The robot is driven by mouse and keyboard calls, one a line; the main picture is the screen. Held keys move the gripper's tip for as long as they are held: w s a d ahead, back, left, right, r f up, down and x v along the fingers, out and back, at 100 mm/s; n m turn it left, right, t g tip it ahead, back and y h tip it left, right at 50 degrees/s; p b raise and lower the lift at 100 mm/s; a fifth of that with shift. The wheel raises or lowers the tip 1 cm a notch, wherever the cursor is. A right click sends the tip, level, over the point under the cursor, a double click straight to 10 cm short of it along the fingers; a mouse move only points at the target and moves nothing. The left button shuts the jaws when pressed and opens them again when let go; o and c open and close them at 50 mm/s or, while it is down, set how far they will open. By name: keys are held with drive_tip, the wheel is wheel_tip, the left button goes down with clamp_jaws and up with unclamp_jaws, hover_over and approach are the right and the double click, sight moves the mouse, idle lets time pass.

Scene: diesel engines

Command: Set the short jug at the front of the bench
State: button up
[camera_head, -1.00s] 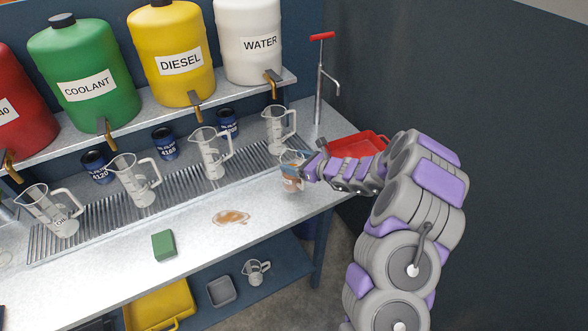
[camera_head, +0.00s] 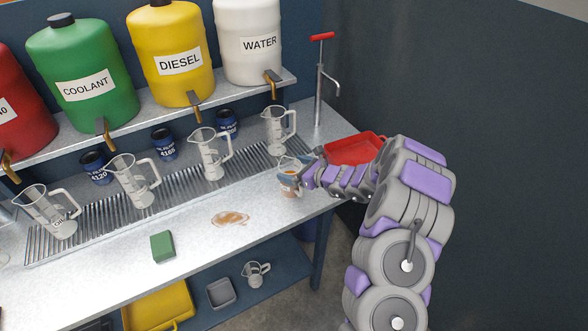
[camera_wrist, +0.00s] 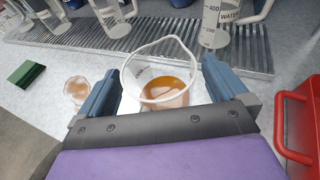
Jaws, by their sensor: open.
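A short clear jug (camera_head: 290,188) with amber-brown liquid inside stands at the right end of the bench (camera_head: 90,285), in front of the slatted grate. My gripper (camera_head: 301,174) is at the jug, coming from the right. In the wrist view the jug (camera_wrist: 165,97) sits between the two open blue fingers of my gripper (camera_wrist: 163,75), its rim tilted in the picture. The fingers stand apart from its sides. My gripper's palm hides its lower part. Another small clear jug (camera_head: 256,273) is on the shelf under the bench.
Several tall clear jugs (camera_head: 211,155) stand along the grate (camera_head: 180,187). A red tray (camera_head: 353,148) lies close to my wrist. A brown spill (camera_head: 230,218) and a green block (camera_head: 162,246) lie on the front bench, otherwise clear around them. A hand pump (camera_head: 319,80) stands behind.

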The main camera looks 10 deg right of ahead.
drive_tip(key=shift+d, duration=0.1)
drive_tip(key=p+v, duration=0.2)
drive_tip(key=v, duration=1)
drive_tip(key=s+a+r+n+g+y, duration=0.3)
drive_tip(key=s+a+r+n+g, duration=0.25)
drive_tip(key=a+r+n, duration=0.55)
drive_tip(key=s+a+r+n+g+h, duration=0.1)
drive_tip(key=s+a+r+n+g, duration=0.15)
drive_tip(key=s+a, duration=0.35)
drive_tip(key=s+a+r+n+g, duration=0.2)
drive_tip(key=s+a+n, duration=0.2)
drive_tip(key=s, duration=0.4)
drive_tip(key=s+d+n+g+h, duration=0.25)
drive_tip(key=s+n+h, duration=0.3)
drive_tip(key=s, duration=0.75)
drive_tip(key=s+d+n+h, duration=0.4)
drive_tip(key=s+d+h, duration=0.1)
drive_tip(key=s+d, duration=0.5)
drive_tip(key=shift+s+r+n+h, duration=0.3)
drive_tip(key=shift+s+r+h, duration=0.05)
drive_tip(key=shift+s+r, duration=0.15)
